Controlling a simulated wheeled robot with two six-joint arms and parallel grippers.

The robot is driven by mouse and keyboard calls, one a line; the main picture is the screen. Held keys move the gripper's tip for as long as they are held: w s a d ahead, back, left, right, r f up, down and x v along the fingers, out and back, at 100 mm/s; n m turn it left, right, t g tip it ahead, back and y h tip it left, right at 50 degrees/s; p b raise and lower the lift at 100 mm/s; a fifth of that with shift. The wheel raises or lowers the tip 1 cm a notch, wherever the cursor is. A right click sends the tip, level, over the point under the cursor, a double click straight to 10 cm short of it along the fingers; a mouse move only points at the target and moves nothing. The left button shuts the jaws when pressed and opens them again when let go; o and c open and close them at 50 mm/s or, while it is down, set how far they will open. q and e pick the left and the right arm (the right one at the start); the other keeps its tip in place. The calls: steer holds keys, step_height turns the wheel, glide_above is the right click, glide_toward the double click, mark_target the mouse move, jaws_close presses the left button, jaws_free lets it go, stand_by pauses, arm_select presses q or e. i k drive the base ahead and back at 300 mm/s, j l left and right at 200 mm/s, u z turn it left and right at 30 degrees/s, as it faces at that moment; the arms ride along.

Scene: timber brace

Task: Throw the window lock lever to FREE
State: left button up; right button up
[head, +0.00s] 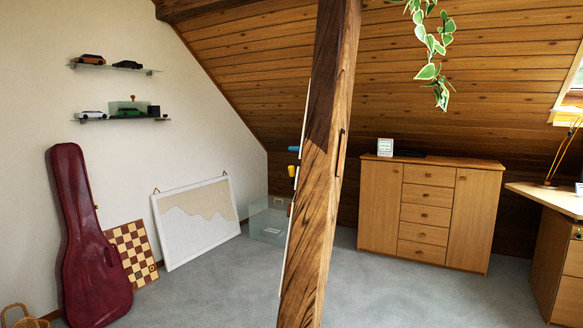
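Part of a roof window (577,88) shows at the right edge, cut off by the frame. I cannot make out a lock lever or a FREE marking on it. Neither of my grippers is in view.
A slanting timber post (321,185) stands in the middle and hides what is behind it; small blue and yellow things (293,148) show at its left side. A wooden cabinet (428,215) stands behind right, a desk (548,198) at far right. Grey carpet (410,290) is clear between them.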

mark_target(290, 169)
steer(key=i+j+z, duration=0.1)
steer(key=i+j, duration=0.3)
steer(key=i+j+z, duration=0.15)
steer(key=i+j, duration=0.2)
steer(key=j, duration=0.25)
